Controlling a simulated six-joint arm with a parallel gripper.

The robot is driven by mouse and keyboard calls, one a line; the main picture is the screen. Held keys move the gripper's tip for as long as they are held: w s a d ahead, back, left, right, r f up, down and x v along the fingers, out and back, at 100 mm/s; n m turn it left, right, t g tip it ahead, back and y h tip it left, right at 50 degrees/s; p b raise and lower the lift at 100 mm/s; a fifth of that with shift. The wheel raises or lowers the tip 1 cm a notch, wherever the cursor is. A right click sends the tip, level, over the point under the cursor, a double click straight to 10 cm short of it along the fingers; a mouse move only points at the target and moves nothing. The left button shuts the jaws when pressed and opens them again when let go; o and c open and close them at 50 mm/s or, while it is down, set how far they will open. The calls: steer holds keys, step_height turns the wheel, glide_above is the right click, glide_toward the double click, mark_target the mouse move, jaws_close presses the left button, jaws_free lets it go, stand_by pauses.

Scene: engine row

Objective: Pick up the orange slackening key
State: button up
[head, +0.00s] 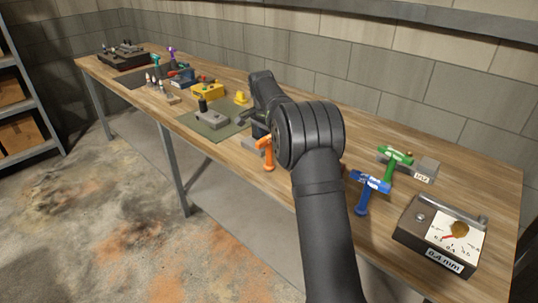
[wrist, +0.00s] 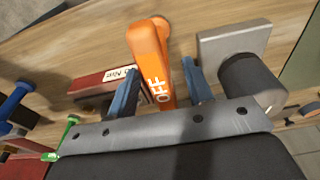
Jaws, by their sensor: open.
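The orange slackening key (head: 267,157) stands at the front edge of the bench, just left of my arm, in the head view. The key's lower end is hidden behind my gripper's metal bar. In the head view my arm hides most of the gripper.
A grey plate (wrist: 235,42) with a dark cylinder (wrist: 250,85) is close right of the gripper; a red labelled block (wrist: 98,83) is close left. A blue key (head: 369,187), a green key (head: 394,161) and a gauge box (head: 440,235) stand right of my arm. A green mat (head: 203,132) lies left.

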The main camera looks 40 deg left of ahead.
steer(key=shift+w+f, duration=0.15)
steer(key=shift+f, duration=1.15)
jaws_close()
steer(key=shift+r, duration=0.15)
steer(key=shift+r, duration=0.45)
step_height(320, 180, up, 3)
steer(key=shift+w+d+r, duration=0.1)
steer(key=shift+d+r, duration=0.05)
steer(key=shift+r, duration=0.05)
steer(key=w+d+r, duration=0.4)
steer(key=d+r, duration=0.2)
steer(key=d, duration=0.4)
steer(key=w+a+r+n+y, duration=0.1)
steer(key=w+a+r+n, duration=0.1)
steer(key=w+n, duration=0.4)
steer(key=shift+w+a+r+n+g, duration=0.2)
steer(key=shift+a+r+n+g, duration=0.15)
steer(key=shift+n, duration=1.15)
